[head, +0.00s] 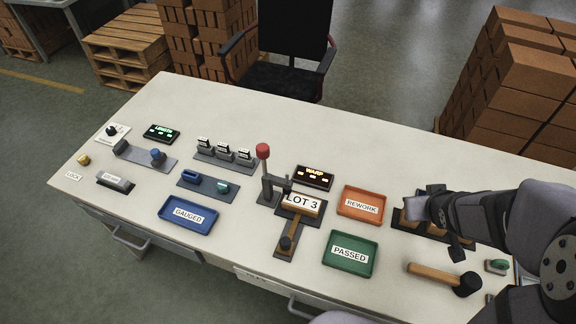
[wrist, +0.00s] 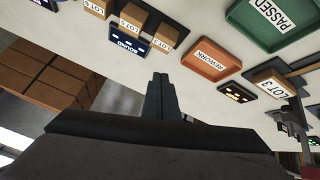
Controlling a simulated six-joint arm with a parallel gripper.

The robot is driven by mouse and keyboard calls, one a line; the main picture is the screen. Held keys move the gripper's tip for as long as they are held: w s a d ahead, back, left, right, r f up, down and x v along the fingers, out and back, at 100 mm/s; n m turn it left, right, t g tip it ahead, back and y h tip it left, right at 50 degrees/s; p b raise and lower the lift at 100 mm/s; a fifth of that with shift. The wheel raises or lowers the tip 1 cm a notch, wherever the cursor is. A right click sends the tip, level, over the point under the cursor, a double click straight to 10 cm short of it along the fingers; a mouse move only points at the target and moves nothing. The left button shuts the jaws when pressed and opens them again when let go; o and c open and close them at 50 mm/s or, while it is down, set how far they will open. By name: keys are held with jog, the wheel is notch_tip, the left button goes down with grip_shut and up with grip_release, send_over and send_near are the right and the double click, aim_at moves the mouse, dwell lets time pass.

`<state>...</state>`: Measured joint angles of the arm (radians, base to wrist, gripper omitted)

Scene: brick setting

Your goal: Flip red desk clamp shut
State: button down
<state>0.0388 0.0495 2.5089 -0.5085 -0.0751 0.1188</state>
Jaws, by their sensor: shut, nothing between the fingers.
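The red desk clamp (head: 263,153) stands near the middle of the table, its red knob on top of an upright dark lever.
Between my arm and the clamp lie the orange REWORK tray (head: 361,204) and green PASSED tray (head: 349,253). A lit WARP display (head: 314,177) sits behind the block. A mallet (head: 440,278) lies near the front right. A blue GAUGED tray (head: 188,213) is at the left.

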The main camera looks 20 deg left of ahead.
aim_at(268, 153)
jog(key=w+a+n+t+y+b, duration=0.4)
jog(key=a+y, duration=0.3)
jog(key=a, duration=0.4)
jog(key=s+a+r+n+g+y+b, duration=0.3)
jog(key=s+a+n+g+y, duration=0.3)
jog(key=s+a+y, duration=0.3)
jog(key=shift+s+a+r+n+g+y+b, duration=0.35)
jog(key=shift+a+y+b, duration=0.3)
jog(key=shift+a, duration=0.25)
jog(key=shift+w+a+f, duration=0.1)
jog(key=shift+a, duration=0.05)
jog(key=p+x, duration=0.2)
jog(key=x, duration=1.1)
jog(key=shift+w+a, duration=0.1)
jog(key=shift+a, duration=0.25)
jog(key=shift+p, duration=0.4)
